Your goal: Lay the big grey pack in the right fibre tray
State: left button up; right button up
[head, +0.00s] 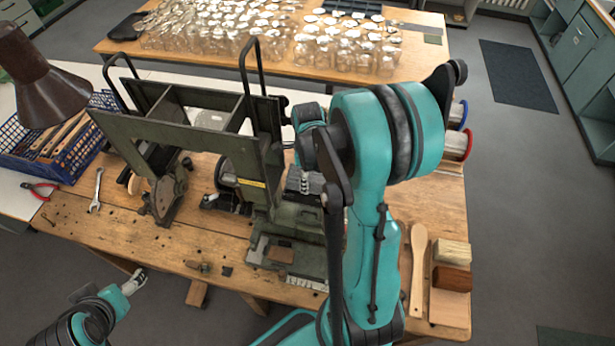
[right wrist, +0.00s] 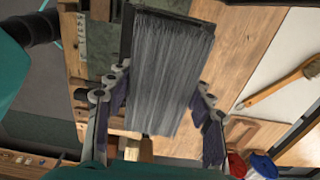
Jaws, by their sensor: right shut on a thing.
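The big grey pack (right wrist: 168,75), a flat bundle of straight grey fibres, shows in the right wrist view between the two fingers of my right gripper (right wrist: 160,118), which is shut on it. A dark edge (right wrist: 128,40) runs along its left and top sides; I cannot tell whether this is a tray wall. In the head view my right arm hides this gripper and pack. The tufting machine (head: 180,135) stands on the bench with an open dark frame on top; I cannot tell which part is the right fibre tray. My left gripper (head: 134,282) is low at left, its fingers unclear.
A blue crate (head: 75,160) stands at left, with red pliers (head: 40,188) and a spanner (head: 96,190) near it. A wooden brush (head: 418,270) and wooden blocks (head: 450,280) lie at the bench's right end. Many glass jars (head: 340,45) fill the back table.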

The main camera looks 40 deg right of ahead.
jog(key=shift+f+b, duration=1.2)
jog(key=shift+b, duration=0.15)
dwell(1.2)
jog(key=o, duration=1.6)
jog(key=shift+r, duration=0.15)
jog(key=shift+r+p, duration=3)
jog(key=shift+r, duration=0.95)
jog(key=shift+f, duration=0.1)
